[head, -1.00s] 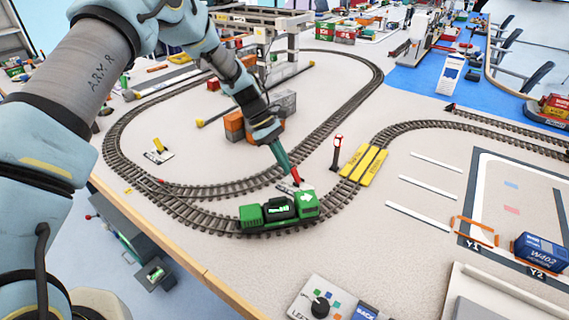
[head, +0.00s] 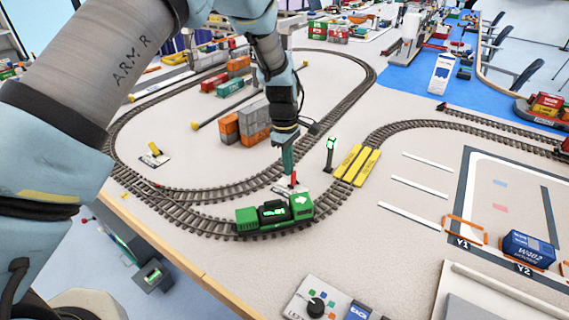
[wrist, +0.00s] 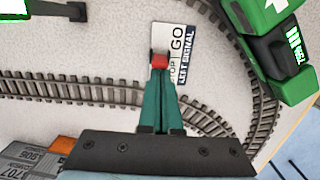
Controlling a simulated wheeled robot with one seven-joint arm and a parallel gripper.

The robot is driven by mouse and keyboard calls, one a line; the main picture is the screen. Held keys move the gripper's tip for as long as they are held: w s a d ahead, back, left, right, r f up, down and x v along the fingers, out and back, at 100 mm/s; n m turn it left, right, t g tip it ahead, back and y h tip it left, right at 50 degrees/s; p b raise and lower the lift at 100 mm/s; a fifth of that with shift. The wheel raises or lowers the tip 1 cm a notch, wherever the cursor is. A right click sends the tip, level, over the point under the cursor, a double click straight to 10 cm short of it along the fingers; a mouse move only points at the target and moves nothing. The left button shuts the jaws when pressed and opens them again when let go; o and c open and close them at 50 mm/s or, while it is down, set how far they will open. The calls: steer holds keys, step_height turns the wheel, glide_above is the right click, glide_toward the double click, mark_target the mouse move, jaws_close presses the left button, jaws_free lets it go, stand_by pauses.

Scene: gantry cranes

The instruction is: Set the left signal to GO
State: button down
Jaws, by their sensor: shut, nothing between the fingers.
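The plate (wrist: 176,40) marked LEFT SIGNAL shows GO at the top and part of STOP below in the wrist view. Its red-tipped lever (wrist: 160,61) stands at the plate's left edge; the red tip also shows in the head view (head: 293,179). My gripper (wrist: 160,78) is shut and empty, its teal fingertips right at the red tip, apparently against it; I cannot tell if they touch. In the head view my gripper (head: 288,171) points down beside the lever. The signal post (head: 330,153) to the right shows a green light.
A green locomotive (head: 274,213) stands on the track just in front of my gripper. Orange and grey containers (head: 245,120) stand behind it on the left. A yellow crossing (head: 357,165) lies to the right. A control box with a knob (head: 316,305) is near the front edge.

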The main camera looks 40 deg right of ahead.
steer(key=shift+s+d+t, duration=0.1)
steer(key=shift+s+t, duration=0.4)
steer(key=shift+t, duration=0.1)
steer(key=shift+w, duration=0.25)
steer(key=shift+s, duration=0.1)
steer(key=shift+r, duration=0.15)
steer(key=shift+r+p, duration=0.6)
steer(key=shift+r, duration=0.15)
steer(key=shift+r, duration=0.1)
